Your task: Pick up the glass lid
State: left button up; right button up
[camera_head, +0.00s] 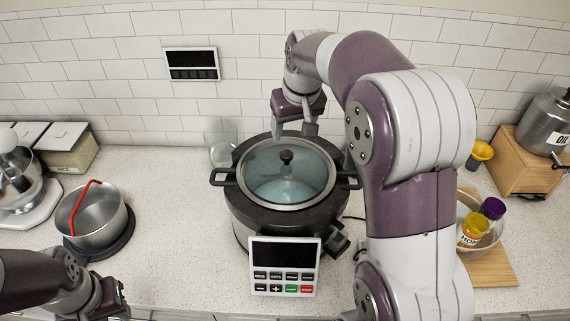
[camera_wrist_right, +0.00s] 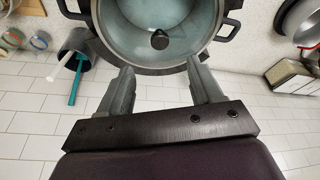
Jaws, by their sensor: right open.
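The glass lid (camera_head: 268,176) lies on the round dark cooker (camera_head: 238,208) in the middle of the counter, with a black knob (camera_head: 286,157) at its centre. My right gripper (camera_head: 293,133) is above and behind the lid's far edge, open and empty. In the right wrist view the lid (camera_wrist_right: 125,30) and its knob (camera_wrist_right: 159,40) show beyond the two spread fingertips (camera_wrist_right: 158,66), with nothing between them. My left gripper (camera_head: 122,300) is at the lower left, far from the lid; its fingers do not show clearly.
A steel pot (camera_head: 92,222) with a red handle stands left of the cooker. A bowl with bottles (camera_head: 473,232) and a wooden box (camera_head: 520,165) are at the right. A glass jar (camera_head: 222,154) stands behind the cooker. Counter between pot and cooker is clear.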

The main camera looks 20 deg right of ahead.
aim_at(287, 154)
jog(key=p+x, duration=0.1)
jog(key=x, duration=0.1)
jog(key=p+x, duration=0.1)
jog(key=x, duration=0.2)
jog(key=p+x, duration=0.1)
jog(key=x, duration=0.1)
jog(key=shift+w, duration=0.35)
jog(key=shift+w+a+f+p, duration=0.15)
jog(key=shift+f+p, duration=0.25)
jog(key=shift+w+a+f+p, duration=0.1)
jog(key=shift+w+f+p, duration=0.05)
jog(key=shift+f+p, duration=0.25)
jog(key=shift+d+f, duration=0.15)
jog(key=shift+f, duration=0.4)
jog(key=shift+d+f, duration=0.2)
jog(key=shift+f, duration=0.35)
jog(key=shift+d+f, duration=0.2)
jog(key=shift+w+a, duration=0.15)
jog(key=shift+a, duration=0.1)
jog(key=c, duration=0.8)
grip_shut()
pick_arm(q)
jog(key=r, duration=0.5)
jog(key=shift+s+d+r, duration=0.1)
jog(key=shift+s+d, duration=0.1)
jog(key=shift+d, duration=0.15)
pick_arm(e)
jog(key=shift+r, duration=0.1)
